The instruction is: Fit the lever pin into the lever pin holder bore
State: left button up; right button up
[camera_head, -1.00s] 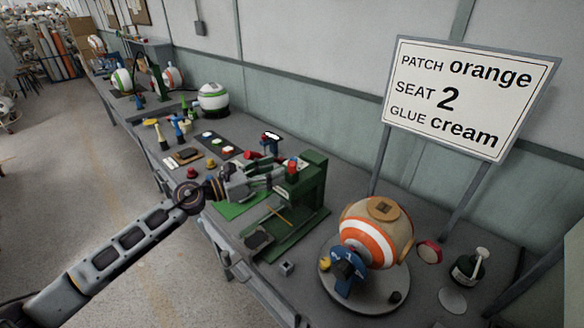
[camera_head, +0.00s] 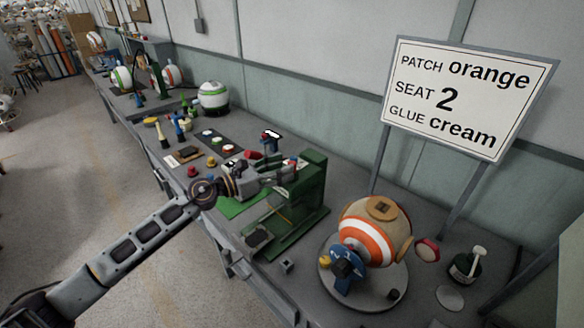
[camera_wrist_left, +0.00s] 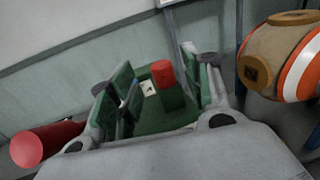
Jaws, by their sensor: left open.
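The green press (camera_head: 312,200) stands on the bench, and my left gripper (camera_head: 285,175) is beside its upper part. The gripper is open, its fingers pointing toward the press. In the left wrist view, a red-topped piece (camera_wrist_left: 162,75) on a green block shows between the open fingers (camera_wrist_left: 160,95), apart from both. A red cylinder (camera_wrist_left: 42,143) lies outside the fingers at the lower left. I cannot tell which part is the lever pin, and I cannot make out the holder bore. My right gripper is not in view.
An orange-striped ball (camera_head: 368,235) sits on a round grey stand (camera_head: 345,297) right of the press, with a blue clamp (camera_head: 346,268). A glue pot (camera_head: 465,267) stands farther right. Small coloured parts lie left of the press. A sign (camera_head: 470,97) stands behind.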

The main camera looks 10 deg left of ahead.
pick_arm(q)
jog(key=shift+w+d+r+p, duration=0.2)
jog(key=shift+w+d+p, duration=0.15)
jog(key=shift+w+d, duration=0.25)
jog(key=shift+p+x, duration=0.35)
jog(key=shift+x, duration=0.85)
jog(key=shift+s+d+f, duration=0.1)
jog(key=shift+f, duration=0.05)
grip_shut()
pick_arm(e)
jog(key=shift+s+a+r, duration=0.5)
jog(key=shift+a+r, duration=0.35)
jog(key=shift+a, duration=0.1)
